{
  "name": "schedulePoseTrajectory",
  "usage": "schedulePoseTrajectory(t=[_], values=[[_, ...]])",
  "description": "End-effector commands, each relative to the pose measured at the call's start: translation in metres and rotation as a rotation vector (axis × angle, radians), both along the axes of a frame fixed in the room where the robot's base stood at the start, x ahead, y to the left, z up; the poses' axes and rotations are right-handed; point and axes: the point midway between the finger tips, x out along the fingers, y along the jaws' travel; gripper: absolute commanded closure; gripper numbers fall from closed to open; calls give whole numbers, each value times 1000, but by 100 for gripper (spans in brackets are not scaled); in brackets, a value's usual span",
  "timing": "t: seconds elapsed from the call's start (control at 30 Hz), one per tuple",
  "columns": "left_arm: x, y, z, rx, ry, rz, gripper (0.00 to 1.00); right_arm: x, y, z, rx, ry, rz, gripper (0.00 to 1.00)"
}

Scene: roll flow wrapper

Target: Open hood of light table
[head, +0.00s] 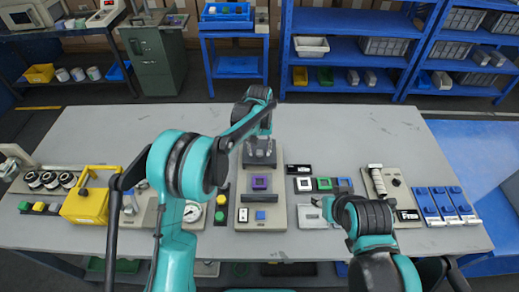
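I cannot tell for sure which part is the light table's hood. My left gripper (259,158) points down at the far end of this unit, above or against it. The gripper is dark and small, so its opening and any contact are unclear. My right arm reaches in at the lower right. Its gripper (329,209) is mostly hidden by the wrist, near a small grey plate (310,216).
A yellow box (88,202), dials and coloured buttons lie on the left of the grey table (350,130). Black, green and blue blocks (323,184), a roller unit (377,178) and blue modules (443,204) are on the right. The table's far half is mostly clear.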

Motion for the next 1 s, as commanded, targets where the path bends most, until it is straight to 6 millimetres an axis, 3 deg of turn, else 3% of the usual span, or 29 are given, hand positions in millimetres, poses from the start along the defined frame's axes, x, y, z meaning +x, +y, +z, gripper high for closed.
schedulePoseTrajectory(t=[0.17, 0.27, 0.7, 1.0], values=[[0, 0, 5, 0, 0, 0, 57, 0, 0, 0, 0, 0, 0, 60], [0, 0, 17, 0, 0, 0, 57, 0, 0, 0, 0, 0, 0, 60], [0, 0, 105, 0, 0, 0, 57, 0, 0, 0, 0, 0, 0, 60], [0, 0, 120, 0, 0, 0, 57, 0, 0, 0, 0, 0, 0, 60]])
